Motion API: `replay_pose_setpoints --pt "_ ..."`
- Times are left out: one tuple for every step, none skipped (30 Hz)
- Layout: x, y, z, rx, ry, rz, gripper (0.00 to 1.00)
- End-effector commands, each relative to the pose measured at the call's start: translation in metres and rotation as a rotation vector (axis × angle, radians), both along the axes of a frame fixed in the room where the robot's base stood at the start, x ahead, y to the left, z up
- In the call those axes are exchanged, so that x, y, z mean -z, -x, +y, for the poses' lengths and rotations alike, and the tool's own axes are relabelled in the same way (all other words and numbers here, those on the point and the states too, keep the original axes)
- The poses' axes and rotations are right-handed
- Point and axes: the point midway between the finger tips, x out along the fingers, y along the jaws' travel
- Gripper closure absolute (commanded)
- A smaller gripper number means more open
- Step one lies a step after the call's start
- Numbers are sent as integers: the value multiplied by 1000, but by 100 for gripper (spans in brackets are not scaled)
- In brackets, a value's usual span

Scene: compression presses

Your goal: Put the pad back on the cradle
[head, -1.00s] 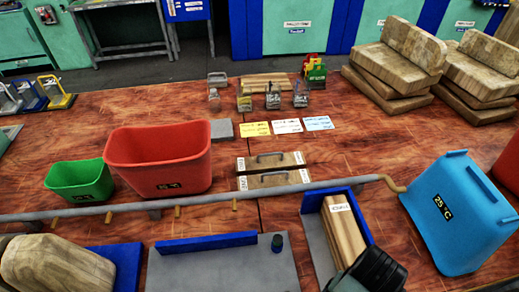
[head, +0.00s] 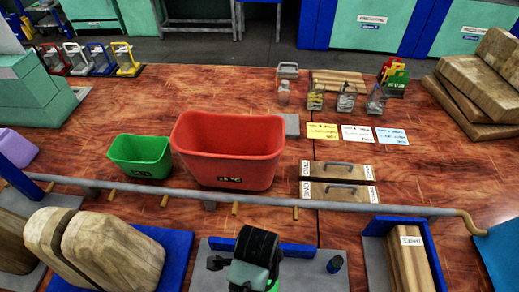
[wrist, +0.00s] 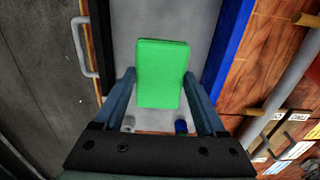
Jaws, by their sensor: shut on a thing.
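My gripper (wrist: 160,82) is shut on a green pad (wrist: 162,72), a flat block held between the two fingers in the wrist view. In the head view my gripper (head: 255,262) is over the grey tray (head: 310,280) with a blue back wall, at the bottom middle. Only a sliver of green shows below it there. The wrist view shows the grey tray floor (wrist: 205,30) beyond the pad and its blue wall (wrist: 228,45) to the right. I cannot tell from the views which thing is the cradle, or the pad's height above the tray.
A long grey rail (head: 225,199) crosses behind the trays. Wooden blocks (head: 110,250) stand left, and a labelled wooden block (head: 408,258) lies in the right tray. A small dark peg (head: 335,264) stands on the middle tray. Red (head: 228,150) and green bins (head: 140,156) stand behind the rail.

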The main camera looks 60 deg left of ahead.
Motion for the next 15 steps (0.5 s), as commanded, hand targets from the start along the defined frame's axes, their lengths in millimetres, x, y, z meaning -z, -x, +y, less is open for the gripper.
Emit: replay_pose_setpoints --pt "9 2 0 3 4 5 79" --pt "15 3 0 4 5 5 79" --pt "22 3 0 3 5 5 79" --pt "28 3 0 3 5 5 79" --pt "33 3 0 2 5 5 79" --pt "40 2 0 3 4 3 79" --pt "44 2 0 3 5 4 79" --pt "47 2 0 3 3 3 79" --pt "50 2 0 3 3 3 79" --pt "52 2 0 3 3 3 79" --pt "55 1 0 3 2 2 79" --pt "59 2 0 3 3 3 79" --pt "63 2 0 3 4 3 79" --pt "68 2 0 2 4 3 79" --pt "75 2 0 2 5 4 79"
